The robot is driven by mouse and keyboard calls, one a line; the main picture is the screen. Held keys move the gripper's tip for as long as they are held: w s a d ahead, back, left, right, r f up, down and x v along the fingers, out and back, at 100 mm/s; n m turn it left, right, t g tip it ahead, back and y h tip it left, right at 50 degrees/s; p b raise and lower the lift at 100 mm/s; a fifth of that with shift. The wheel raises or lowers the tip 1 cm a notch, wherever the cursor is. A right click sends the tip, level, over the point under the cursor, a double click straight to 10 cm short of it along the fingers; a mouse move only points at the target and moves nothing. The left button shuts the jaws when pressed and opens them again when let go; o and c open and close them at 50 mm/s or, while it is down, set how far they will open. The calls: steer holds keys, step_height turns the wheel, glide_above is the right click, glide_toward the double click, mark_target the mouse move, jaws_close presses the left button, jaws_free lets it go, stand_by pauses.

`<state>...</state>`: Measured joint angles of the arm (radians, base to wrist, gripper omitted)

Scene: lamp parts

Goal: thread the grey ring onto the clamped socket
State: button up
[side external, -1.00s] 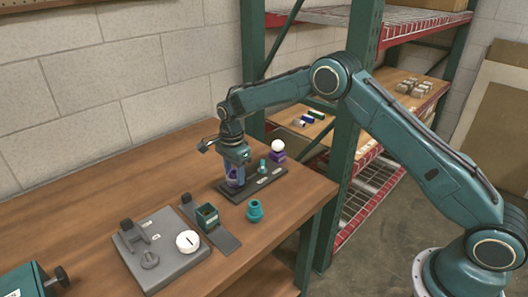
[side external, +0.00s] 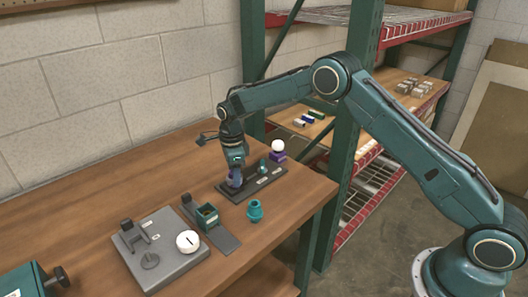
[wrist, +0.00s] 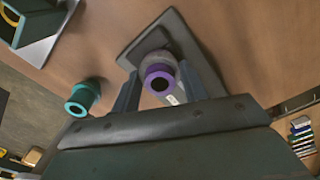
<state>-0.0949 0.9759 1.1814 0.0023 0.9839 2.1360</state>
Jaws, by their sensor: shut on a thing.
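My gripper (side external: 235,178) is low over the dark tray (side external: 226,193) at the back of the bench. In the wrist view my gripper (wrist: 159,72) is shut on a round grey piece, the grey ring (wrist: 161,56), with a purple rim (wrist: 158,79) around a dark hole facing the camera. I cannot tell whether rim and ring are one piece. The ring's lower end is hidden at the tray. A green clamp block (side external: 207,217) stands on a grey plate in front of the tray. Its open top has a brownish inside, and no socket is clear there.
A teal stepped part (side external: 254,212) stands alone in front of the tray, also in the wrist view (wrist: 83,98). A small teal piece (side external: 263,166) is on the tray, and a white ball on a purple base (side external: 278,152) behind it. A grey fixture plate (side external: 165,262) lies front left.

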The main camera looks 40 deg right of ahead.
steer(key=o, duration=1.3)
steer(key=shift+c, duration=0.2)
steer(key=shift+r, duration=0.15)
step_height(320, 180, up, 14)
steer(key=shift+f, duration=0.25)
